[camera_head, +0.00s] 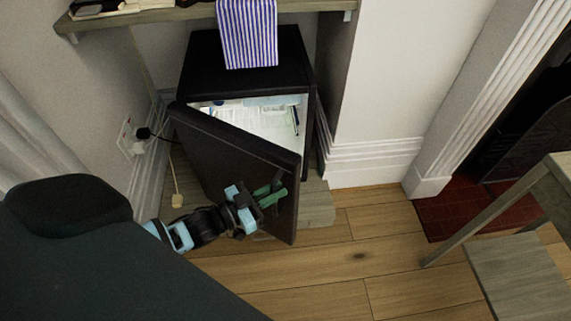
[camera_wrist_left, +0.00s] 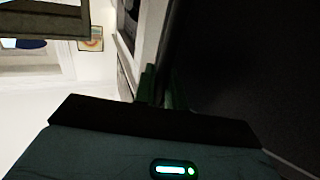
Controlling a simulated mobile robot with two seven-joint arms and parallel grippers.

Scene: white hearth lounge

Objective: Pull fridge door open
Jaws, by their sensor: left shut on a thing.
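The small black fridge (camera_head: 240,58) stands under a wooden shelf at the upper middle of the head view. Its door (camera_head: 235,150) is partly open, swung out toward me, with the lit white interior (camera_head: 255,118) showing above and behind it. My left gripper (camera_head: 272,195) is at the free side of the door, its green fingers shut on the door's edge area. In the left wrist view the dark door (camera_wrist_left: 240,70) fills the right side, and the green fingers (camera_wrist_left: 158,88) are against it, mostly hidden by the gripper body. My right gripper is not in view.
A socket with a plug (camera_head: 135,136) and a cable is on the left wall. A wooden table or stool (camera_head: 530,200) stands at the right. The wooden floor (camera_head: 350,250) in front is clear.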

